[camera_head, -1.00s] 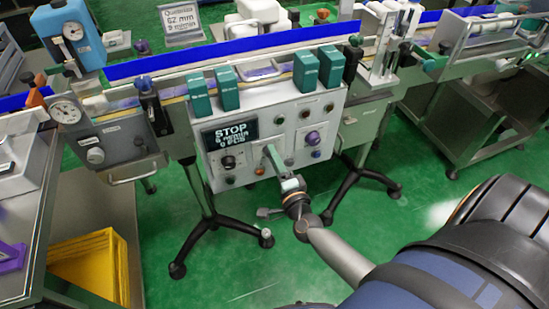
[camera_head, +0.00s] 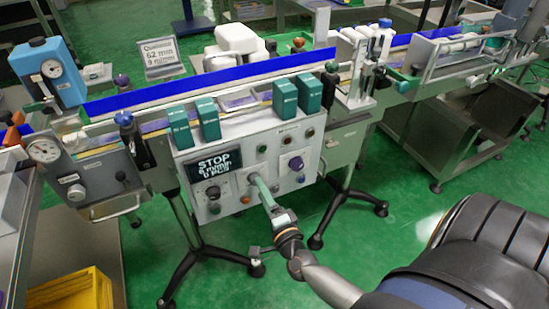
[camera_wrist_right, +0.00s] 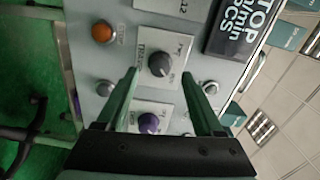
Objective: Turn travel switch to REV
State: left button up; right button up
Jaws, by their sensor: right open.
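The control panel (camera_head: 310,150) of the machine faces me, with a display reading STOP. My right gripper (camera_head: 256,181) is at the panel's lower middle. In the right wrist view my right gripper (camera_wrist_right: 166,75) is open, its two green fingers on either side of a dark round knob (camera_wrist_right: 160,62) on a light label plate. Finger contact with it cannot be told. Its label is too blurred to read, so I cannot confirm that it is the travel switch or tell its setting. My left gripper is not in view.
A purple knob (camera_wrist_right: 148,122) sits close to the fingers, also seen in the head view (camera_head: 296,163). An orange button (camera_wrist_right: 102,32) and the display (camera_wrist_right: 240,25) are nearby. Green boxes (camera_head: 283,97) stand above the panel. Stand legs are below on the green floor.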

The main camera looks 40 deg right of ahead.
jog(key=v, duration=1)
jog(key=shift+w, duration=0.1)
jog(key=a+f+n+g+y, duration=0.25)
jog(key=a+n+y, duration=0.45)
jog(key=a+n, duration=0.45)
jog(key=s+a+f+n+g, duration=0.2)
jog(key=s+f+n+g, duration=0.35)
jog(key=n, duration=0.45)
pick_arm(q)
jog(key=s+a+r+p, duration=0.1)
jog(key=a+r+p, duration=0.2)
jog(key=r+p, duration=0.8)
jog(key=p, duration=0.4)
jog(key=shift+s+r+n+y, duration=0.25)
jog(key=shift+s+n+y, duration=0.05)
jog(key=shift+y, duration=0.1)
pick_arm(e)
jog(key=s+d+r, duration=0.1)
jog(key=d+r, duration=0.2)
jog(key=r, duration=0.8)
jog(key=shift+s+d+h, duration=0.2)
jog(key=shift+s+h, duration=0.05)
jog(key=shift+h, duration=0.05)
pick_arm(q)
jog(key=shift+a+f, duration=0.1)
pick_arm(e)
jog(key=shift+f, duration=0.1)
